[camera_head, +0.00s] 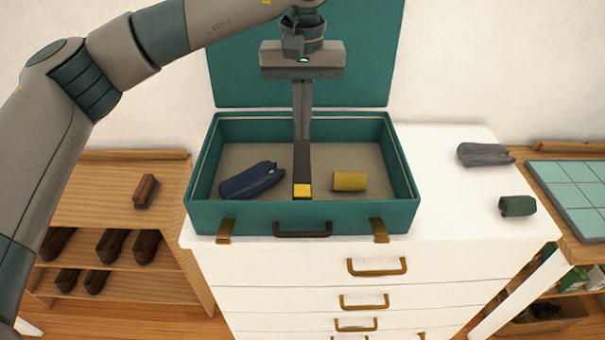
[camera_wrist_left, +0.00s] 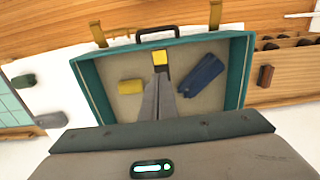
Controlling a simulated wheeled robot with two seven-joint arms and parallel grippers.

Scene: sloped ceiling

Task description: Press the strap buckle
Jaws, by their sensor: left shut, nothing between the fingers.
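An open teal suitcase (camera_head: 205,215) stands on a white dresser, its lid (camera_head: 355,60) upright at the back. A dark strap (camera_head: 302,165) runs down the middle of its inside and ends in a yellow buckle (camera_head: 302,191) near the front wall. The buckle also shows in the left wrist view (camera_wrist_left: 160,58). My left gripper (camera_head: 302,138) is shut and empty, pointing down over the strap, behind the buckle as the head view shows it. Whether the fingertips touch the strap cannot be told. The right gripper is not in view.
A blue folded garment (camera_head: 251,181) and a yellow roll (camera_head: 349,181) lie in the suitcase on either side of the strap. A grey garment (camera_head: 483,154) and a green roll (camera_head: 517,206) lie on the dresser's right side. A shoe rack (camera_head: 105,200) stands at left.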

